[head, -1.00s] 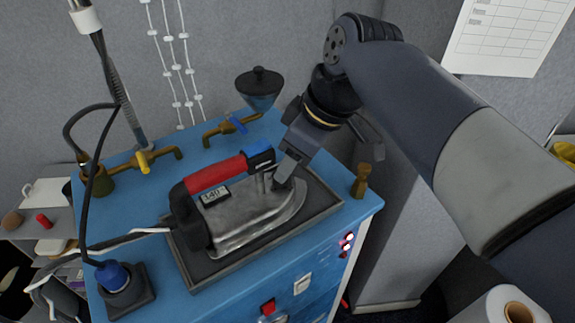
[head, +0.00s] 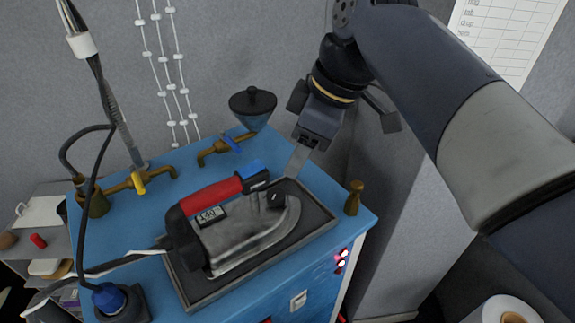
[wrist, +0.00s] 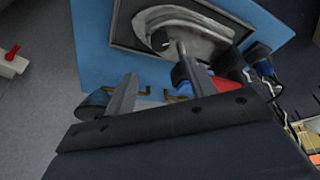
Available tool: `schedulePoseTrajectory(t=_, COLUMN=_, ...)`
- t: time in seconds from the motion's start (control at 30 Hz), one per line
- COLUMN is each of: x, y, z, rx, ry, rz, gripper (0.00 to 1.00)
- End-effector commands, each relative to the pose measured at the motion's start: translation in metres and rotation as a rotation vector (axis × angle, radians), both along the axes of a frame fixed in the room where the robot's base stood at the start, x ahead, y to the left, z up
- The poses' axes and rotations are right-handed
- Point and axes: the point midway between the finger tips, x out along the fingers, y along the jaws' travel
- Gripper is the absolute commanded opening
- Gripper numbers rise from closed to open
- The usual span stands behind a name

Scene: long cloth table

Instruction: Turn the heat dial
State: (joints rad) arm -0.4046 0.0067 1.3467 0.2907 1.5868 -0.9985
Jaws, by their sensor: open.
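The iron (head: 237,240) lies on a dark tray on the blue cabinet, with a red handle (head: 211,195) and a small display (head: 211,215) that seems to read 140. The heat dial (head: 275,199) is a small black knob with a pale mark, on the iron's top near the handle's front end. My gripper (head: 298,158) is above and behind the dial, apart from it, with its fingers pointing down. In the wrist view my gripper (wrist: 158,82) has its two fingers spread with nothing between them, and the dial (wrist: 160,41) shows on the iron (wrist: 178,25).
The dark tray (head: 318,216) surrounds the iron. A brass post (head: 353,198) stands to its right. A funnel (head: 252,107) and brass valves (head: 138,181) stand at the back left. A cable runs left from the iron.

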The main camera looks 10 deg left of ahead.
Motion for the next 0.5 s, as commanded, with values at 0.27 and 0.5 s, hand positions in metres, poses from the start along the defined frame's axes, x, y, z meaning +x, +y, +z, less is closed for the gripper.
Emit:
schedulePoseTrajectory(t=0.27, x=0.027, y=0.014, z=0.009, rx=-0.074, ry=0.012, rz=0.572, gripper=0.53)
schedulePoseTrajectory(t=0.5, x=0.045, y=0.024, z=0.006, rx=-0.044, ry=0.033, rz=1.065, gripper=0.53)
